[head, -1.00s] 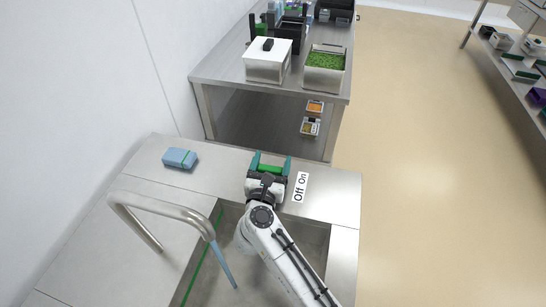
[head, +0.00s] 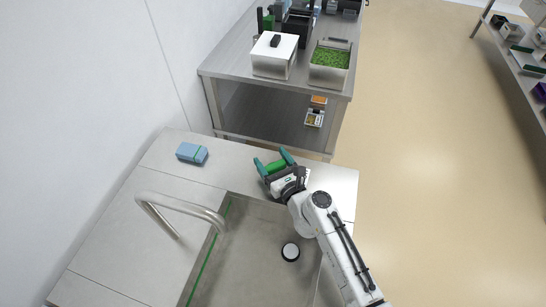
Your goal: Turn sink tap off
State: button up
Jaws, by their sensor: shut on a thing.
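The metal sink tap (head: 180,202) arches over the left edge of the steel sink basin (head: 250,270). No water shows at its spout. My gripper (head: 273,161) is at the back counter beyond the basin, with its green fingers pointing up and to the left. It is shut on a green tap handle (head: 276,167), which lies between the fingers and is turned at a slant. The white Off/On label is mostly hidden behind my gripper and arm.
A blue sponge-like block (head: 192,153) lies on the counter to the left. Behind stands a steel table (head: 225,67) with a lidded white container (head: 274,57) and a bin of green pieces (head: 329,62). The floor to the right is clear.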

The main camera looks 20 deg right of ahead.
jog(key=shift+y, duration=0.3)
jog(key=o, duration=1)
jog(key=shift+c, duration=0.2)
jog(key=shift+s, duration=0.1)
jog(key=s, duration=0.3)
jog(key=s+d, duration=0.1)
jog(key=s, duration=0.6)
jog(key=shift+s+d+b, duration=0.15)
jog(key=shift+s+b, duration=0.1)
jog(key=shift+b, duration=0.05)
jog(key=shift+r, duration=0.1)
